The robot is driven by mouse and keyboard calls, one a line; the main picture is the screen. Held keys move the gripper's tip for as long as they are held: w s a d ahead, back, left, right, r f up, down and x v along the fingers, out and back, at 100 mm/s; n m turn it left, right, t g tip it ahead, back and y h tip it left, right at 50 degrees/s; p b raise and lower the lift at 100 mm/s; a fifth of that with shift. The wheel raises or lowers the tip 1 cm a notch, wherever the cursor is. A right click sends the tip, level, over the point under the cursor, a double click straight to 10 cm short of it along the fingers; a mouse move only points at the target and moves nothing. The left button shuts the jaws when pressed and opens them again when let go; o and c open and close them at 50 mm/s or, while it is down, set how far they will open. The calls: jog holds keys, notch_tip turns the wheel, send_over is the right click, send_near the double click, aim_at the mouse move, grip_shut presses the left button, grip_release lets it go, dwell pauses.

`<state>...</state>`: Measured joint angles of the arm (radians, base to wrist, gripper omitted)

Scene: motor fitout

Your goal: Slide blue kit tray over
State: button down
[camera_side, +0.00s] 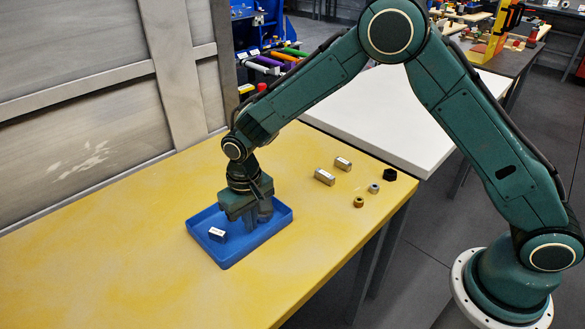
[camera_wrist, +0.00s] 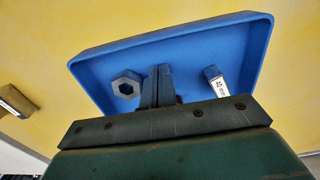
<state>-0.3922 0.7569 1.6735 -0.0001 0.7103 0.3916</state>
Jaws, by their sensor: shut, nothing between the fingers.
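The blue kit tray (camera_side: 272,229) lies flat on the yellow table, and it also fills the upper middle of the wrist view (camera_wrist: 190,47). My gripper (camera_side: 240,228) is over the tray with its fingers inside the rim area. In the wrist view my gripper (camera_wrist: 158,72) shows its two fingers shut together, with nothing between them. A small block with a white label (camera_side: 217,234) is in the tray, left of the fingers in the side view and right of them in the wrist view (camera_wrist: 216,82). A grey hex nut (camera_wrist: 127,84) lies in the tray beside the fingers. Whether the fingers touch the tray cannot be told.
On the yellow table (camera_side: 130,265) to the right of the tray lie two labelled metal blocks (camera_side: 325,177) (camera_side: 343,163), a brass nut (camera_side: 358,202), a grey nut (camera_side: 374,188) and a black part (camera_side: 390,174). A grey wall panel (camera_side: 90,120) stands behind. The table's left front is clear.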

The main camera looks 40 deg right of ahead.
aim_at(288, 263)
jog(key=shift+s, duration=1.4)
jog(key=shift+s, duration=0.15)
jog(key=s, duration=1.2)
jog(key=shift+s, duration=0.1)
jog(key=shift+w, duration=1.65)
notch_tip(288, 263, up, 10)
jog(key=shift+w, duration=0.4)
jog(key=shift+r, duration=0.1)
